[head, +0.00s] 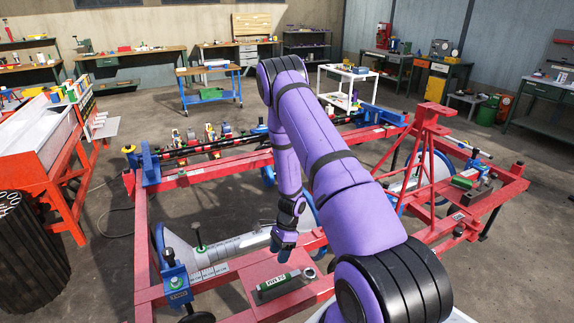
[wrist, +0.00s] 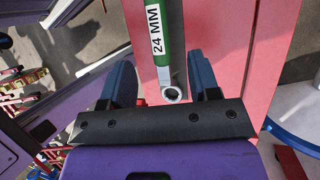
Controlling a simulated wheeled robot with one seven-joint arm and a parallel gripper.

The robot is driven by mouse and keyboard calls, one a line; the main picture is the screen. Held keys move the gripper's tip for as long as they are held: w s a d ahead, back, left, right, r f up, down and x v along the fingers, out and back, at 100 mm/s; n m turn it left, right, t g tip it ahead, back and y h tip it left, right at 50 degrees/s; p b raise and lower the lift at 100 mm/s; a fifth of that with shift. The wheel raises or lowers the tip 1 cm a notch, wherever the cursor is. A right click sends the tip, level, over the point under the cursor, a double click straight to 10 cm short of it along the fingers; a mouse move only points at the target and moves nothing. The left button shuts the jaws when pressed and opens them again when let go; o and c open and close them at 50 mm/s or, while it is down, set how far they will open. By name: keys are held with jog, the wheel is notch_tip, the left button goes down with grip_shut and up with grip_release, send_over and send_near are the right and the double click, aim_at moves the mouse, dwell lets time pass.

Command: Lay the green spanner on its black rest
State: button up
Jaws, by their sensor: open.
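The green spanner (head: 278,283) lies on a red plate of the frame at the lower middle of the head view, along a dark block. In the wrist view, the green handle (wrist: 157,28) carries a white "24 MM" label, and its steel ring end (wrist: 171,95) shows nearest me. My gripper (head: 283,246) points down, above and behind the spanner in the head view. In the wrist view its two fingers (wrist: 164,78) stand apart on either side of the ring end, with nothing clamped. Whether the dark block (head: 286,291) is the black rest I cannot tell.
A red stand (head: 430,130) rises from the frame at right. A green item (head: 462,182) lies beside a dark block (head: 477,194) on the right-hand red plate. A blue clamp (head: 176,284) stands left of the spanner. A ribbed dark bin (head: 28,250) is far left.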

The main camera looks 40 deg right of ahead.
jog(key=w+a+r+n+t, duration=0.1)
jog(key=w+a+r+n, duration=0.15)
jog(key=r, duration=0.65)
jog(key=w+a+r+n+h, duration=0.1)
jog(key=a+r+n, duration=0.15)
jog(key=r, duration=0.65)
jog(key=w+a+r+n+t, duration=0.1)
jog(key=r+n, duration=0.2)
jog(key=r, duration=0.6)
jog(key=s+a+r+n+t+h, duration=0.1)
jog(key=s+a+r+n, duration=0.2)
jog(key=r, duration=0.5)
jog(key=s+a+r+n, duration=0.3)
jog(key=s+r, duration=0.1)
jog(key=r, duration=0.4)
jog(key=s+a+r+n+t+h, duration=0.1)
jog(key=s+r+n, duration=0.2)
jog(key=s+r, duration=0.3)
jog(key=s+a+r+n+t+h, duration=0.1)
jog(key=s+r+n, duration=0.3)
jog(key=s, duration=0.8)
jog(key=shift+s+a+r+n+t+h, duration=0.3)
jog(key=shift+r+t+h, duration=0.4)
jog(key=shift+r, duration=0.5)
